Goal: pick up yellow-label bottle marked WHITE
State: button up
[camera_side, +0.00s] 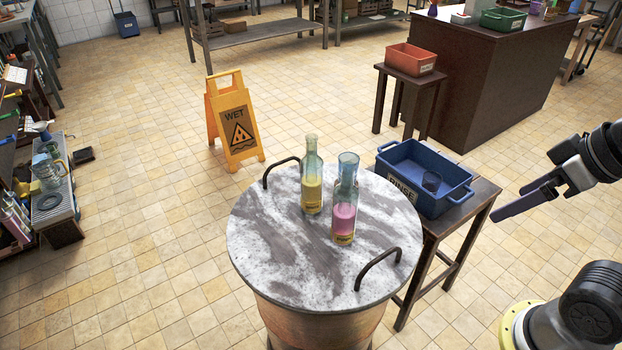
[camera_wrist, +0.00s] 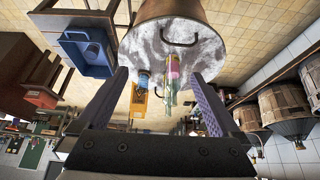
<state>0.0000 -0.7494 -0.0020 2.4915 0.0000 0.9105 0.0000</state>
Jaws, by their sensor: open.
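The lettering on both is too small to read, so I cannot tell which is marked WHITE. My gripper (camera_side: 510,201) is open and empty, to the right of the barrel and apart from both bottles. In the wrist view, the pink (camera_wrist: 173,70) shows between my open fingers (camera_wrist: 158,76).
Two dark handles (camera_side: 378,266) rise from the barrel top's rim. A blue RINSE basket (camera_side: 408,200) holding a dark tumbler (camera_side: 431,182) stands on a table between the barrel and my gripper. A yellow WET sign (camera_side: 234,120) stands on the floor behind.

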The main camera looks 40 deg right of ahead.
jog(key=w+a+r+m+g+y, duration=0.1)
jog(key=w+a+r+m+y, duration=0.2)
jog(key=w+a+m+y, duration=0.4)
jog(key=w+a+r+m+g+y, duration=0.1)
jog(key=w+a+r+m+y, duration=0.2)
jog(key=w, duration=0.6)
jog(key=w+d+f+m+t+y, duration=0.1)
jog(key=w+d+m+t, duration=0.35)
jog(key=w+m, duration=0.5)
jog(key=w+d+f+m+t+y, duration=0.15)
jog(key=w+d+m+t, duration=0.4)
jog(key=w, duration=0.65)
jog(key=m, duration=0.2)
send_near(320, 178)
jog(key=w+f, duration=0.1)
jog(key=w, duration=0.2)
jog(key=shift+g, duration=0.4)
jog(key=x, duration=0.8)
jog(key=shift+w+f, duration=0.1)
jog(key=shift+f, duration=0.05)
jog(key=x, duration=0.5)
jog(key=shift+a, duration=0.25)
